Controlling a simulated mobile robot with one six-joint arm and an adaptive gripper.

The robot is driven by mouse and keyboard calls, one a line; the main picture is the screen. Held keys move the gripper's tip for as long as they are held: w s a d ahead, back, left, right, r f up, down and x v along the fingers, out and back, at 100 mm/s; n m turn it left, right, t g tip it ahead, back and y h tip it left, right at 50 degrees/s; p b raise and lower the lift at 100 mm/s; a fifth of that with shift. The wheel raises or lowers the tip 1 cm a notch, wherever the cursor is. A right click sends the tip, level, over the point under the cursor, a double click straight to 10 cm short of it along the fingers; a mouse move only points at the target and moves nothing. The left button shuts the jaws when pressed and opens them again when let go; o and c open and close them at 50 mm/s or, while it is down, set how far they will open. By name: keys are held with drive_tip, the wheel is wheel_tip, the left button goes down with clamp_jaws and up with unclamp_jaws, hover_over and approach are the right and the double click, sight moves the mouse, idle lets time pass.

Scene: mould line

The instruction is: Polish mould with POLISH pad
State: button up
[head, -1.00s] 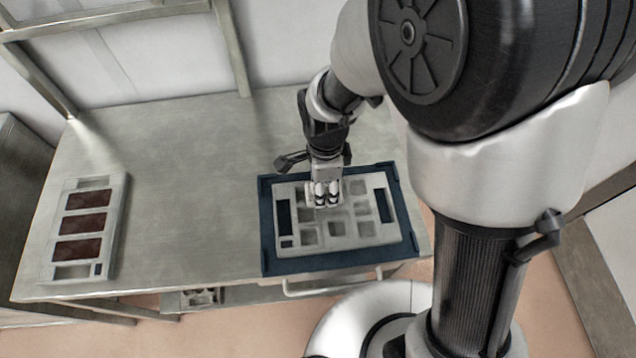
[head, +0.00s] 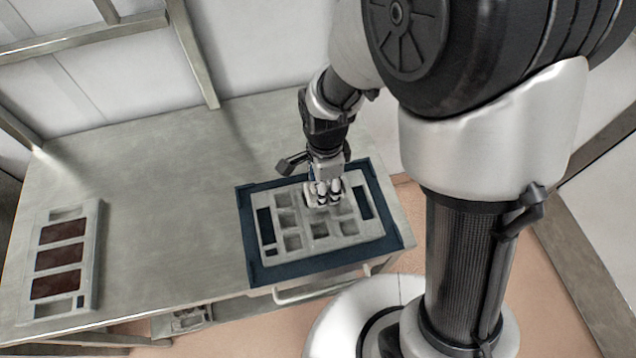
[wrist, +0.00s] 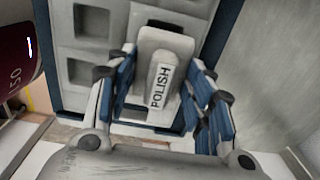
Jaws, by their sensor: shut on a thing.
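The mould (head: 267,250), a light grey plate with several square cavities and two dark slots, lies on a dark blue tray (head: 290,271) at the right of the bench. My gripper (head: 323,196) is over the mould's upper middle, pointing down. In the wrist view my gripper (wrist: 165,100) is shut on the pad marked POLISH (wrist: 160,86), with blue fingers on both its sides. The pad is grey with a white label. It is at or just above the mould (wrist: 88,20); whether it touches cannot be told. Part of the mould is hidden under the gripper.
A grey rack (head: 90,250) with several dark red-brown blocks lies at the bench's left. The metal bench (head: 160,190) between rack and tray is clear. A handle (head: 322,290) juts from the bench's front edge. Frame posts stand behind.

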drive_tip(key=shift+w+d, duration=0.15)
drive_tip(key=shift+d, duration=0.6)
drive_tip(key=shift+w+d, duration=0.15)
drive_tip(key=shift+d, duration=0.6)
drive_tip(key=shift+s+a+r+p, duration=0.1)
drive_tip(key=shift+s+a+p, duration=0.1)
drive_tip(key=shift+a, duration=0.55)
drive_tip(key=shift+s+a+r+p, duration=0.1)
drive_tip(key=shift+s+a, duration=0.05)
drive_tip(key=shift+a, duration=0.6)
drive_tip(key=shift+s+a+f, duration=0.1)
drive_tip(key=shift+s+a, duration=0.2)
drive_tip(key=shift+a, duration=0.65)
drive_tip(key=shift+s+a+f, duration=0.1)
drive_tip(key=shift+s+a, duration=0.2)
drive_tip(key=shift+a, duration=0.65)
drive_tip(key=shift+s+a+f, duration=0.1)
drive_tip(key=shift+s+a, duration=0.2)
drive_tip(key=shift+a, duration=0.65)
drive_tip(key=shift+s+a+r, duration=0.1)
drive_tip(key=shift+s+a, duration=0.1)
drive_tip(key=shift+a, duration=0.55)
drive_tip(key=shift+s+a, duration=0.2)
drive_tip(key=shift+a, duration=0.55)
wheel_tip(320, 180, up, 8)
drive_tip(key=p, duration=0.6)
drive_tip(key=shift+p, duration=0.35)
drive_tip(key=shift+w, duration=0.1)
